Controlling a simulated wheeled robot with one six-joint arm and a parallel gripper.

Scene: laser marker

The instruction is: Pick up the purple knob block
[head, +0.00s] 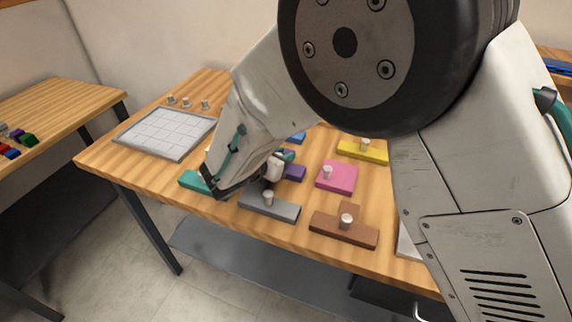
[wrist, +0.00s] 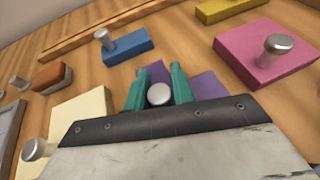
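The purple knob block (head: 295,172) lies on the wooden table, partly hidden behind my gripper in the head view. In the wrist view the purple block (wrist: 208,87) shows behind and to the right of the teal fingers. My gripper (wrist: 160,88) has one finger on each side of the block's round silver knob. The fingers sit close against the knob with no clear gap, so the gripper looks shut on it. The block's underside is hidden, and I see no clear lift off the table.
Close around stand a pink block (wrist: 252,60), a blue block (wrist: 128,48), a cream block (wrist: 85,110) and a grey block (head: 268,207). Brown (head: 343,230) and yellow (head: 362,151) blocks are farther right. A grey gridded tray (head: 165,132) lies at the left.

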